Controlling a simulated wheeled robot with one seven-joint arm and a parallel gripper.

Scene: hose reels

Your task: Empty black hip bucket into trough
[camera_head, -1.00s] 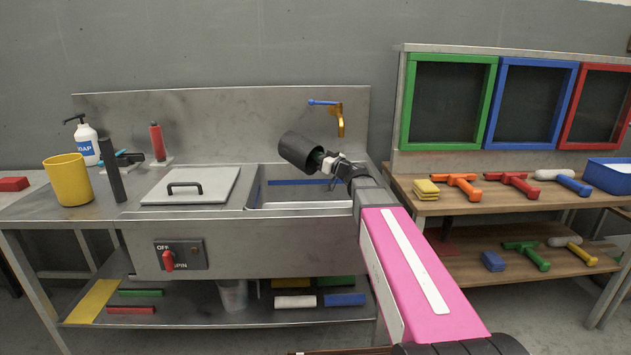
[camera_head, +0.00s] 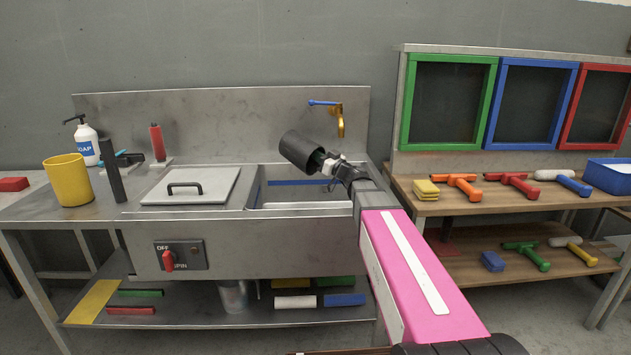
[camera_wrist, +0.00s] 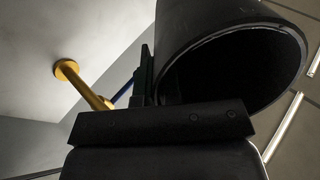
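The black bucket (camera_head: 302,150) is held tilted on its side above the sink trough (camera_head: 305,195), below and left of the tap. In the wrist view the bucket (camera_wrist: 185,35) fills the upper right, and its dark open mouth shows; I cannot make out any contents inside. My gripper (camera_head: 326,164) is at the bucket's right side in the head view and appears shut on it. In the wrist view a dark finger (camera_wrist: 145,80) lies against the bucket's wall. The trough's floor is mostly hidden by its front wall.
A brass tap with a blue lever (camera_head: 340,122) is on the back panel close to the bucket. A lidded section (camera_head: 190,186) lies left of the trough. A yellow cup (camera_head: 68,180) and soap bottle (camera_head: 87,145) stand further left. A wooden shelf with tools (camera_head: 470,205) stands right.

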